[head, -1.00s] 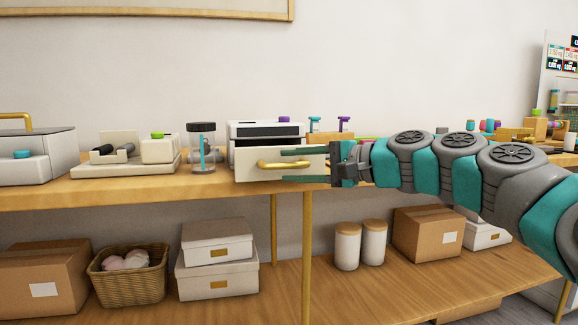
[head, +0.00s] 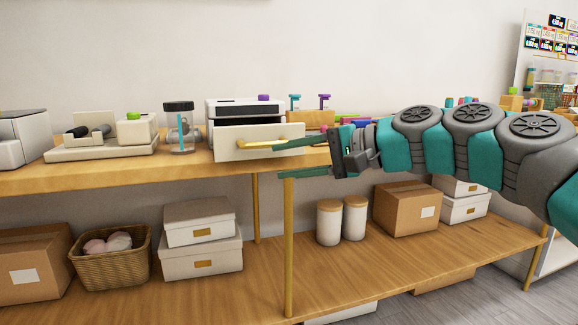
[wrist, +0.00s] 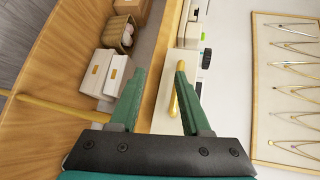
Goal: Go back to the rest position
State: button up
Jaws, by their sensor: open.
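The white cabinet (head: 245,110) stands on the shelf with its drawer (head: 228,150) pulled out. The drawer's front carries a gold bar handle (head: 258,144). My gripper (head: 280,159) is open and empty, with its two green fingers pointing left. In the wrist view the handle (wrist: 173,101) shows between the spread fingers, close to the right one. I cannot tell whether a finger touches it.
A glass jar (head: 181,134) and a white device with a green knob (head: 135,129) stand left of the cabinet. Small teal and purple stands (head: 310,112) are behind my gripper. The lower shelf holds a basket (head: 112,262), cartons and canisters (head: 330,222). Wall above is clear.

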jog(key=s+a+f+n+g+h+p, duration=0.1)
jog(key=s+f+n+g+h+p, duration=0.15)
jog(key=s+f, duration=0.5)
jog(key=s+a+f+n+g+h+p, duration=0.1)
jog(key=s+a+f+n+g+h, duration=0.1)
jog(key=s+f+h, duration=0.4)
jog(key=s+d+f+g+h+p, duration=0.1)
jog(key=s+d+f+g+h, duration=0.1)
jog(key=s+d+f, duration=0.5)
jog(key=s+d+f+n+g+h+p, duration=0.1)
jog(key=s+d+f+g+h, duration=0.1)
jog(key=s+d+f, duration=0.6)
jog(key=s+f+h, duration=0.1)
jog(key=s+f, duration=0.1)
jog(key=s, duration=0.2)
jog(key=shift+s+d, duration=0.3)
jog(key=shift+s, duration=0.1)
jog(key=shift+w+a+r+n+p, duration=0.1)
jog(key=shift+n+p, duration=0.15)
jog(key=shift+p, duration=0.05)
